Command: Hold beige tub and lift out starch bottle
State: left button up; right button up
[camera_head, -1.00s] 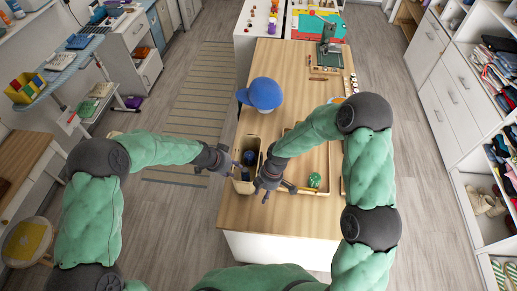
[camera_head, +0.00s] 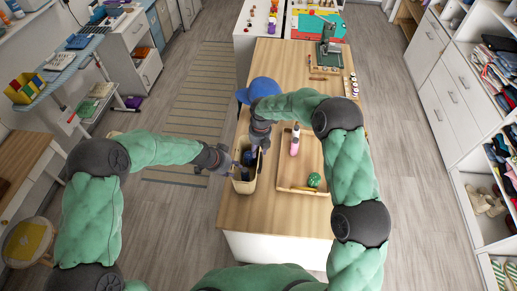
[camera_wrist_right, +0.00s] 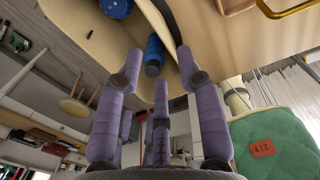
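The beige tub (camera_head: 241,187) stands at the left edge of the wooden counter. Dark blue items (camera_head: 247,158) show inside it. In the right wrist view, a blue cylindrical bottle (camera_wrist_right: 154,50) and a round blue dotted item (camera_wrist_right: 116,7) show at the tub's beige wall (camera_wrist_right: 75,25). I cannot tell which one is the starch bottle. My left gripper (camera_head: 231,168) is at the tub's left rim; whether its fingers are closed on it is unclear. My right gripper (camera_head: 257,150) is above the tub's far end. Its purple fingers (camera_wrist_right: 160,62) are spread, with the blue bottle appearing between them.
A wooden tray (camera_head: 312,163) right of the tub holds a pink bottle (camera_head: 295,142) and a green ball (camera_head: 314,180). A blue cap (camera_head: 262,86) sits beyond the tub, close to my right arm. The counter's near end (camera_head: 265,215) is clear.

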aim_at(245, 176)
jog(key=f, duration=1)
jog(key=shift+a+f, duration=0.25)
jog(key=shift+f, duration=0.1)
grip_shut()
pick_arm(q)
jog(key=shift+o, duration=1.4)
jog(key=shift+w+r+m+g, duration=0.6)
jog(key=shift+w+r+m, duration=0.5)
jog(key=shift+m, duration=0.3)
pick_arm(e)
jog(key=shift+w, duration=0.1)
pick_arm(q)
jog(key=shift+w+a+r+m+g, duration=0.15)
jog(key=shift+r+m+g, duration=0.15)
jog(key=shift+m, duration=0.35)
jog(key=shift+w+r+m+g, duration=0.2)
jog(key=shift+m+g, duration=0.15)
jog(key=shift+m, duration=0.35)
jog(key=shift+w+a+r+m+g, duration=0.1)
jog(key=shift+r+m+g, duration=0.2)
jog(key=shift+m, duration=0.35)
